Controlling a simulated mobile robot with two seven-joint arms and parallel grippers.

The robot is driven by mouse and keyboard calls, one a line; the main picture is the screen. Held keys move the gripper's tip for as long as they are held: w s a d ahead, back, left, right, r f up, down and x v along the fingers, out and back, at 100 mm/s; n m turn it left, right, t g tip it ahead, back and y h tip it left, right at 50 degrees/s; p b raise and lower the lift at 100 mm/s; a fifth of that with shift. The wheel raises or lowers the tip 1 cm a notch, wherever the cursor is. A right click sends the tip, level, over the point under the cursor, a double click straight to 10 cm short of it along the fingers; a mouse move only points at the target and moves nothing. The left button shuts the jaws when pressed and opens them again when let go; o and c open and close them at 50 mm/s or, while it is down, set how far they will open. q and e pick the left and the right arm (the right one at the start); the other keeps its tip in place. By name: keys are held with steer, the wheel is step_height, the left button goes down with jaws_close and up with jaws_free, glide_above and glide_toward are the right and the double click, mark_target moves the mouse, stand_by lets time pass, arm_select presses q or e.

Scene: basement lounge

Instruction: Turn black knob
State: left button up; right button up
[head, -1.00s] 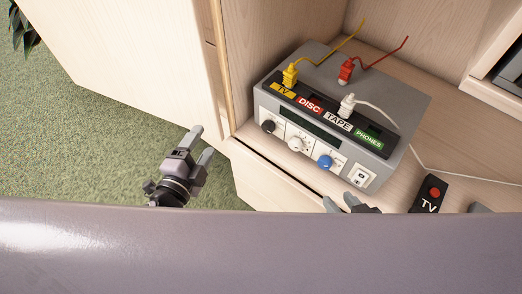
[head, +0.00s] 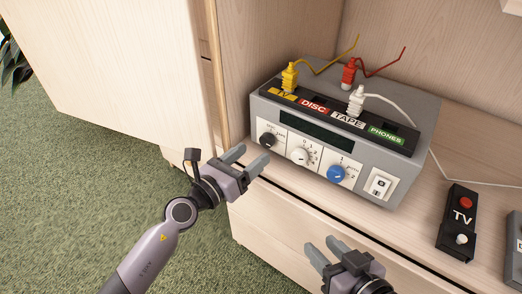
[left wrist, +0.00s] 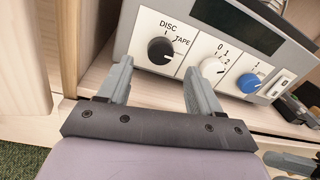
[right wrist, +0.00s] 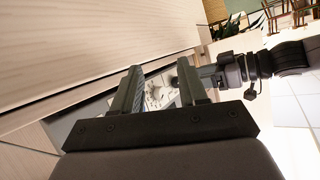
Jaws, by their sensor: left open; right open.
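The black knob (head: 268,139) is at the left end of the front panel of a grey switch box (head: 408,165) on a wooden shelf. In the left wrist view the black knob (left wrist: 160,50) shows large beside the labels DISC and TAPE. My left gripper (head: 253,158) is open and empty, just in front of and below the black knob, apart from it. My right gripper (head: 322,248) is open and empty, below the box in front of the drawer. A white knob (head: 300,156) and a blue knob (head: 338,174) sit right of the black one.
Yellow (head: 289,77), red (head: 349,74) and white (head: 356,100) plugs with cables stand in the box's top. A black TV remote-like unit (head: 460,216) lies to the right on the shelf. A wooden cabinet panel (head: 110,60) stands to the left.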

mark_target(265, 144)
arm_select(q)
steer(key=shift+b+x, duration=0.65)
steer(key=shift+x, duration=1.8)
steer(key=c, duration=1.1)
